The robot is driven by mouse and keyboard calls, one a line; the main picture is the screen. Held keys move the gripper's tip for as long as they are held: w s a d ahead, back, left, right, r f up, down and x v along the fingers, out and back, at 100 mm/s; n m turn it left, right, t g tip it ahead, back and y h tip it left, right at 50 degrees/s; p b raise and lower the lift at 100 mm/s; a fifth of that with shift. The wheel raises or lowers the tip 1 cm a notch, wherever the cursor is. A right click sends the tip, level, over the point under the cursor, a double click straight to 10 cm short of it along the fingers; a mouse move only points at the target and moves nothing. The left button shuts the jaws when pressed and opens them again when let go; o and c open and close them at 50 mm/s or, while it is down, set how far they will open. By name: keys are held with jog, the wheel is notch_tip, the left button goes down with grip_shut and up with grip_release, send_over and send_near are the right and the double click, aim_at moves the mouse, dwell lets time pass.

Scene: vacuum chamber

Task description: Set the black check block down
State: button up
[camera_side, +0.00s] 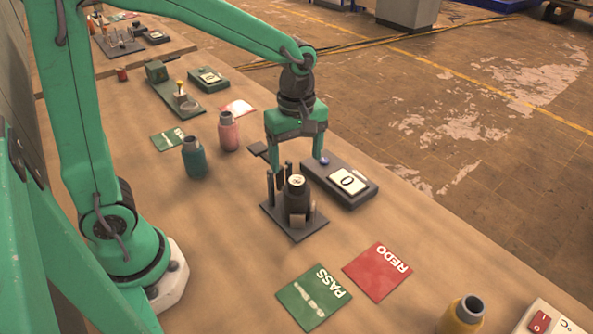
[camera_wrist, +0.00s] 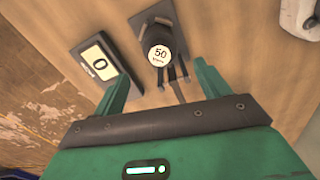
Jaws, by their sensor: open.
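The black check block (camera_side: 297,195) is a dark upright cylinder with a white label on top. It appears to stand on a dark square plate (camera_side: 302,232) among several upright posts. In the wrist view the block (camera_wrist: 158,34) shows a round white label reading 50, beyond my fingertips. My gripper (camera_side: 296,162) is open and empty, just above and behind the block; its fingers also show apart in the wrist view (camera_wrist: 160,82). The block's contact with the plate is partly hidden.
Beside the plate is a dark device (camera_side: 366,194) whose display reads 0. A green PASS card (camera_side: 305,308) and red REDO card (camera_side: 368,283) lie in front. Teal (camera_side: 194,160), pink (camera_side: 228,135) and yellow (camera_side: 458,321) bottles stand on the bench.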

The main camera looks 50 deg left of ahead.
jog(key=shift+r, duration=0.35)
dwell(0.4)
jog(key=shift+s+a+r+m, duration=0.15)
jog(key=shift+s+r+m, duration=0.15)
jog(key=shift+r+m, duration=0.1)
jog(key=s+a+r+m+t, duration=0.2)
jog(key=s+r+m, duration=0.1)
jog(key=s+m, duration=0.3)
jog(key=s+a+r+m+t, duration=0.2)
jog(key=s+m, duration=0.4)
jog(key=m, duration=0.3)
notch_tip(320, 180, up, 2)
jog(key=shift+a+r+t, duration=0.15)
jog(key=shift+a+t, duration=0.1)
jog(key=shift+t, duration=0.55)
